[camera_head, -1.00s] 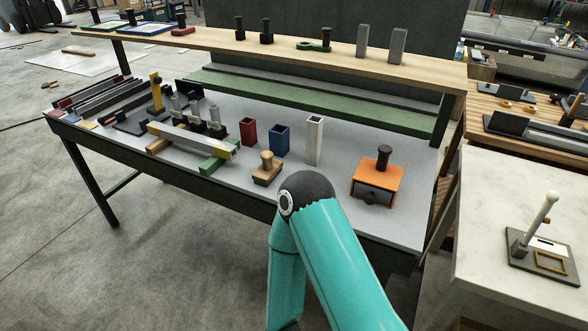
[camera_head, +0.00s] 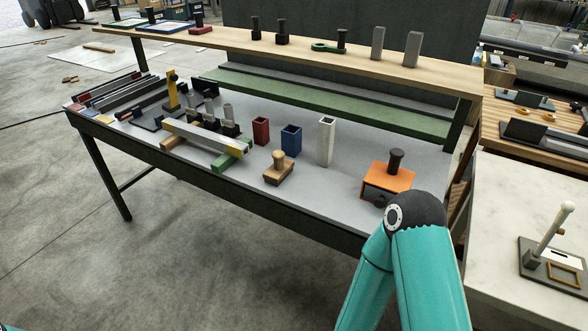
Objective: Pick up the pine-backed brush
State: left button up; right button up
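The pine-backed brush (camera_head: 279,172) stands near the front edge of the grey workbench (camera_head: 330,206). It has a pale wooden block with a rounded knob on top. Nothing touches it from above. A teal arm of mine with a black elbow joint rises from the bottom right, to the right of the brush. Neither of my grippers is in view.
An orange box with a black knob (camera_head: 387,181) stands to the brush's right. White (camera_head: 326,141), blue (camera_head: 292,141) and red (camera_head: 261,131) square tubes stand behind it. The bench in front is mostly clear.

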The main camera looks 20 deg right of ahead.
aim_at(282, 167)
jog(key=u, duration=0.05)
jog(key=i, duration=1)
jog(key=z, duration=0.05)
